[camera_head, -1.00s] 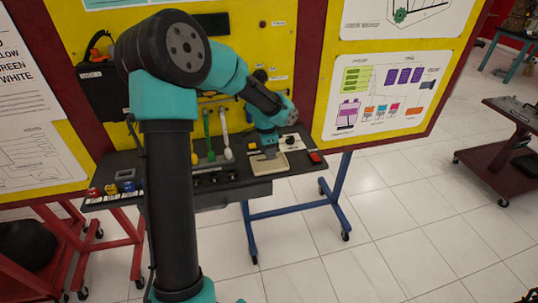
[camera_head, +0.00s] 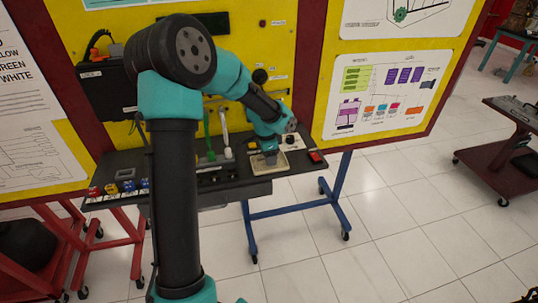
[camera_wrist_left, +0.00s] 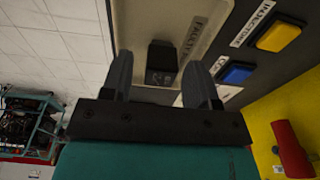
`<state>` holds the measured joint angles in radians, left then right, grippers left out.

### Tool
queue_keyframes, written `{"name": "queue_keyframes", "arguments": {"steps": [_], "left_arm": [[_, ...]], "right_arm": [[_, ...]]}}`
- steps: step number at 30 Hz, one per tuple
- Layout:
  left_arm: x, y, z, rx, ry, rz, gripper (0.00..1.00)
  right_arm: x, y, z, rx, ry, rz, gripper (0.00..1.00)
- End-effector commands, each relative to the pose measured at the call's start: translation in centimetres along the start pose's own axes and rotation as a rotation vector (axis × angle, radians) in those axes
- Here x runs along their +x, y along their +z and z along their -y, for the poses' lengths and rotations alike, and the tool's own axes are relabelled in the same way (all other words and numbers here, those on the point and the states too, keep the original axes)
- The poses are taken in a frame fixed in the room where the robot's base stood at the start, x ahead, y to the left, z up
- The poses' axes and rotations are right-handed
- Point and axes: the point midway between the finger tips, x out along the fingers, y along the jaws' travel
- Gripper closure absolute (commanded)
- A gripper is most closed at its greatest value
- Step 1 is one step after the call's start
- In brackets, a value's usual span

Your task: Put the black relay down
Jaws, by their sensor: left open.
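The black relay (camera_wrist_left: 162,62) sits on a pale tray (camera_wrist_left: 185,20) with a partly readable "FAULTY" label. In the left wrist view my left gripper (camera_wrist_left: 161,85) is open, with one finger on each side of the relay and a visible gap to both. In the head view my left gripper (camera_head: 270,158) is low over the pale tray (camera_head: 284,166) on the dark bench. The relay is too small or hidden there to make out. My right gripper is not in view.
A blue button (camera_wrist_left: 236,73) and a yellow button (camera_wrist_left: 279,36) are beside the tray. The dark bench (camera_head: 236,189) also holds a red item (camera_head: 316,156), coloured blocks (camera_head: 111,189) and upright green and white parts. The yellow board (camera_head: 270,45) stands behind.

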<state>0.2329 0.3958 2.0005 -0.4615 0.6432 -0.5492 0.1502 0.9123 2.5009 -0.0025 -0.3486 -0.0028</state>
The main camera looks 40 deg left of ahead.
Motion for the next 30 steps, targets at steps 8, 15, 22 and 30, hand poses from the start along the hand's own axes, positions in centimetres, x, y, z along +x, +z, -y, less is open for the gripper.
{"name": "queue_keyframes", "arguments": {"steps": [8, 15, 22, 30], "left_arm": [[-0.6, -0.1, 0.0, -0.001, -0.001, -0.002, 0.45], [-3.7, -0.1, 0.0, 0.000, -0.003, -0.003, 0.45], [-8.1, -0.1, 0.1, 0.000, -0.004, -0.004, 0.45], [-11.8, -0.1, 0.0, 0.000, -0.001, -0.002, 0.45]], "right_arm": [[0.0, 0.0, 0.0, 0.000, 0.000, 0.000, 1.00], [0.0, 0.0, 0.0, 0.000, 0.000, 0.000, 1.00], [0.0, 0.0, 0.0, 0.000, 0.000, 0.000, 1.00], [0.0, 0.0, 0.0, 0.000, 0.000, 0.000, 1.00]]}}
